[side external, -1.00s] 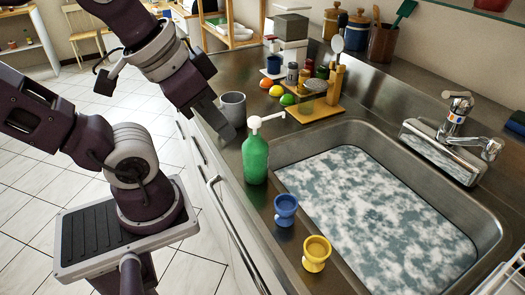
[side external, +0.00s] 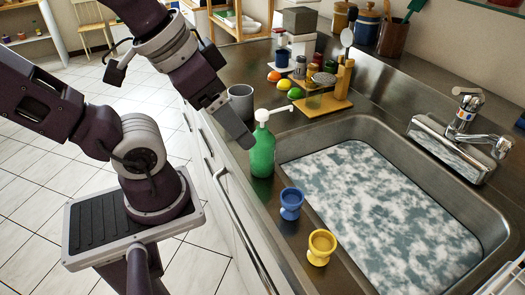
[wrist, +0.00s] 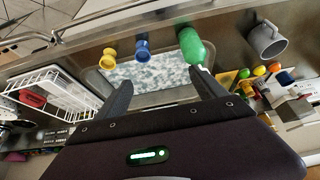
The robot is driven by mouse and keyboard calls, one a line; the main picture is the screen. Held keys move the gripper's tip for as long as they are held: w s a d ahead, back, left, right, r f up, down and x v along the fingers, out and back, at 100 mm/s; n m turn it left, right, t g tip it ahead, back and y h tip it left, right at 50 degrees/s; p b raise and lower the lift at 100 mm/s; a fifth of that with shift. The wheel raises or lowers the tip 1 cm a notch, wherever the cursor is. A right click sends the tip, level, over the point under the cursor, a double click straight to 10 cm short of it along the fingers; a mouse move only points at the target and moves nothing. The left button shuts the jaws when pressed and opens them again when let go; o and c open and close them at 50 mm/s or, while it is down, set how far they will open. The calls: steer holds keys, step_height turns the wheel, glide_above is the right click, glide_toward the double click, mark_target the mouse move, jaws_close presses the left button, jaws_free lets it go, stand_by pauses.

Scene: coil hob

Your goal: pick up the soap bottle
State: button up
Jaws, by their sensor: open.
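The green soap bottle (side external: 262,154) with a white pump top stands upright on the counter strip at the sink's left edge. It also shows in the wrist view (wrist: 191,46), right of centre. My gripper (side external: 246,143) is just left of the bottle's upper part in the side view. In the wrist view my gripper (wrist: 160,78) is open, its two dark fingers spread with nothing held. The bottle lies just beyond the tip of the right finger, not between the fingers. Whether that finger touches it I cannot tell.
A blue cup (side external: 291,203) and a yellow cup (side external: 321,247) stand in front of the bottle, a grey mug (side external: 240,102) behind it. The sink (side external: 390,215) holds foamy water. A wooden board (side external: 322,107) with jars sits farther back. A white rack (wrist: 45,88) shows in the wrist view.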

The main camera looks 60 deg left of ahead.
step_height(320, 180, up, 4)
steer(key=m+y, duration=1.2)
steer(key=m, duration=1.2)
glide_above(265, 148)
steer(key=d, duration=0.1)
steer(key=shift+n, duration=0.5)
steer(key=f, duration=1.8)
steer(key=shift+s+f, duration=0.1)
steer(key=shift+s, duration=0.2)
steer(key=shift+a+f, duration=0.15)
steer(key=shift+f, duration=0.15)
steer(key=x, duration=0.7)
steer(key=shift+s+f, duration=0.15)
steer(key=shift+s, duration=0.05)
steer(key=c, duration=1.7)
